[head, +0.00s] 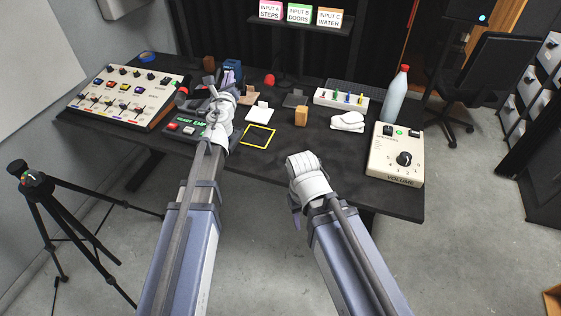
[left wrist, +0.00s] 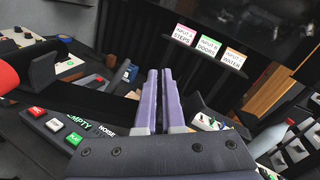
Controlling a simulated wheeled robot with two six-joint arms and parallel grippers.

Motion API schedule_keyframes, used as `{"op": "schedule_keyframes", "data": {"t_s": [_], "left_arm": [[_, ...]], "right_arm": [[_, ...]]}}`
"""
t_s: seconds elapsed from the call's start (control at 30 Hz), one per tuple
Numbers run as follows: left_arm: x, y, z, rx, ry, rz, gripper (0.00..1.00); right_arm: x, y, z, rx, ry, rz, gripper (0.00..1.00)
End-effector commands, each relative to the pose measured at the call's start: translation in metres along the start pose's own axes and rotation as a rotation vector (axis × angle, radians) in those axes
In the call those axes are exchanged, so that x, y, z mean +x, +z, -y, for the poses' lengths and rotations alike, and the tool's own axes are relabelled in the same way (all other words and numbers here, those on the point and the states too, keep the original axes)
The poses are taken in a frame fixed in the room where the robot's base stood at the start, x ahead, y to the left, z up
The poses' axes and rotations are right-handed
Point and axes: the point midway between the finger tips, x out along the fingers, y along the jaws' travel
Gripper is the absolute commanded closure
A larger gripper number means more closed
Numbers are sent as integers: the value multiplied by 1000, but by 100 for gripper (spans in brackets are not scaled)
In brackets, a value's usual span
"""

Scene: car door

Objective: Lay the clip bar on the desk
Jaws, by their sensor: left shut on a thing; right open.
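The clip bar, a dark bar with a red end, shows in the left wrist view (left wrist: 85,102) running from the left edge to my jaws. In the head view its red end (head: 182,91) sticks out left of my left gripper (head: 229,78). That gripper's purple fingers (left wrist: 161,98) are close together, shut on the bar, above the back left part of the desk (head: 235,165). The bar's far part is hidden behind the fingers and wrist. My right gripper (head: 295,205) is open and low at the desk's front edge; its fingers are mostly hidden by the wrist.
A slider panel (head: 125,92) stands left, a button box (head: 185,128) under my left arm. A yellow square outline (head: 258,135) marks the desk. A wooden block (head: 301,116), white mouse-like item (head: 348,121), bottle (head: 395,97) and volume box (head: 396,155) stand right. The front middle is clear.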

Motion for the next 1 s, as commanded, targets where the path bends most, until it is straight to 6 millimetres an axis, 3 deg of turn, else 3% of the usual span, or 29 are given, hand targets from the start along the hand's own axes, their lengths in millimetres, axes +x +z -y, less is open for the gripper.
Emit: {"op": "schedule_keyframes", "data": {"t_s": [0.03,0.6,0.8,1.0], "left_arm": [[0,-30,-1,3,-20,-10,100],[-15,-210,45,26,-221,-105,100],[-23,-260,59,32,-281,-133,100],[-29,-287,68,35,-318,-149,100]], "right_arm": [[27,-1,3,0,0,0,50],[167,-10,16,-1,0,0,50],[206,-12,20,-1,0,0,50],[226,-13,22,-1,0,0,50]]}}
